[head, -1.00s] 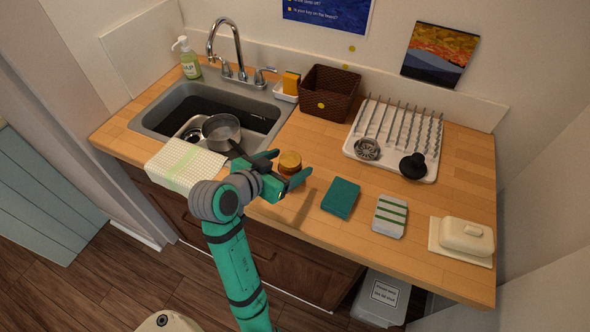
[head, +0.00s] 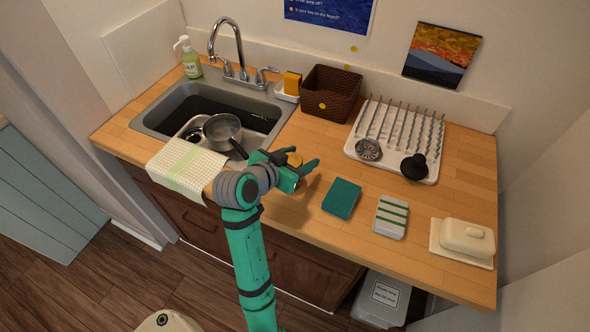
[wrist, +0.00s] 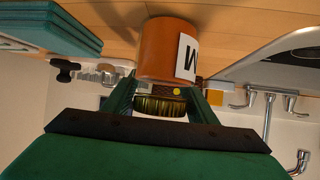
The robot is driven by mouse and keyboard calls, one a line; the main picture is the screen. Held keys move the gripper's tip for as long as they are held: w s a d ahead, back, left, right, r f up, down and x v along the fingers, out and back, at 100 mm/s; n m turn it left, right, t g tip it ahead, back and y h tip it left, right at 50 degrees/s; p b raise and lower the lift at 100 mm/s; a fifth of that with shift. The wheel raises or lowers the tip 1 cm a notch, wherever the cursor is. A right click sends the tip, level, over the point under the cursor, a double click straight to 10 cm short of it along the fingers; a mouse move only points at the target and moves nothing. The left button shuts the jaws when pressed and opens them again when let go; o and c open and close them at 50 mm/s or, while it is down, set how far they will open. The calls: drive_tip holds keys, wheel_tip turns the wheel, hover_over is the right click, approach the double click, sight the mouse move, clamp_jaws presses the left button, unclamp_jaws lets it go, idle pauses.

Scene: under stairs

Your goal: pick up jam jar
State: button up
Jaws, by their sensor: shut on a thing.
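The jam jar is an orange-brown jar with a white label and a gold lid. In the wrist view the jar (wrist: 163,50) is between my two green fingers, with its lid toward my palm. My gripper is shut on the jar, over the wooden counter right of the sink. I cannot tell whether the jar's base touches the counter.
A pot (head: 222,131) is at the sink (head: 160,112), its handle toward my gripper. A checked cloth (head: 185,165) lies at the front left. A teal block (head: 342,197), a striped packet (head: 390,216) and a butter dish (head: 466,238) are to the right. A drying rack (head: 432,150) stands behind.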

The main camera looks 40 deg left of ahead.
drive_tip(key=shift+s+a, duration=0.2)
drive_tip(key=shift+a, duration=0.05)
drive_tip(key=shift+r, duration=0.55)
wheel_tip(320, 180, up, 3)
drive_tip(key=shift+d+f, duration=0.1)
drive_tip(key=shift+f, duration=0.05)
drive_tip(key=s+r, duration=0.4)
drive_tip(key=r, duration=0.1)
drive_tip(key=shift+s+a, duration=0.2)
drive_tip(key=shift+a, duration=0.15)
drive_tip(key=a+v, duration=0.1)
drive_tip(key=v, duration=0.9)
drive_tip(key=shift+s+a+f, duration=0.25)
drive_tip(key=shift+s+a, duration=0.1)
drive_tip(key=shift+s, duration=0.05)
drive_tip(key=shift+w, duration=0.1)
